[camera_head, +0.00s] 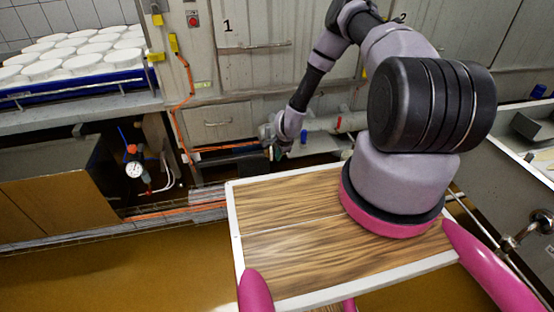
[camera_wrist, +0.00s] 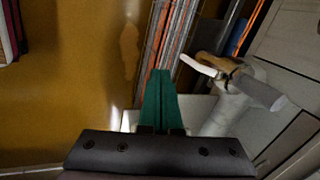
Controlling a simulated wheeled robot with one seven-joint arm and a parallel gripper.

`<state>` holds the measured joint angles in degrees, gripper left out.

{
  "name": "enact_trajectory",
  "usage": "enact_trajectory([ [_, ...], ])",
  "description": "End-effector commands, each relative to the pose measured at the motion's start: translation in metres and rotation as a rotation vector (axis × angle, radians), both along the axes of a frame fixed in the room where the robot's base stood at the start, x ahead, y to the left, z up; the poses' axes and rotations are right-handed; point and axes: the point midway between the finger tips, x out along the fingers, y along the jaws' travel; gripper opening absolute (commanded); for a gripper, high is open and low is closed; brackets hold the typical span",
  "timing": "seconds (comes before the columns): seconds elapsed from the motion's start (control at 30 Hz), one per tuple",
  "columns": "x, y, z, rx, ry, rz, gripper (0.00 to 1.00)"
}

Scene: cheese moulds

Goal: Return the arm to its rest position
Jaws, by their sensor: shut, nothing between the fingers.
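My arm (camera_head: 320,62) rises from its round mount on the wood-topped platform, bends over at the top of the head view and reaches down and away. Its end, with my gripper (camera_head: 272,148), hangs beyond the platform's far edge, in front of the grey cabinets; it is small and dark there. In the wrist view my gripper (camera_wrist: 161,76) shows two green fingers pressed together. Nothing is between them. Below the fingers lie the brown floor and a bundle of pipes or cables.
Grey cabinets (camera_head: 215,125) stand behind the arm's end. A pale pipe with a handle (camera_wrist: 232,92) is right of the fingers in the wrist view. White round moulds (camera_head: 83,62) fill a blue tray at upper left. A metal sink (camera_head: 530,125) is at right. Brown floor (camera_head: 120,270) is open at left.

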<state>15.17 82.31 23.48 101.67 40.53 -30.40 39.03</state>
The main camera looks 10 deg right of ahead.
Motion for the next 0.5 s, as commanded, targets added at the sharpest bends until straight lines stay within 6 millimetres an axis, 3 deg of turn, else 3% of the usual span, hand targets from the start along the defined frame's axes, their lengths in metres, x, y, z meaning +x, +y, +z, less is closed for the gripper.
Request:
enact_trajectory([
  [0.3,-0.019,-0.004,0.044,0.0,0.0,0.001,0.0],
  [0.5,-0.023,-0.005,0.053,0.0,0.001,0.0,0.0],
])
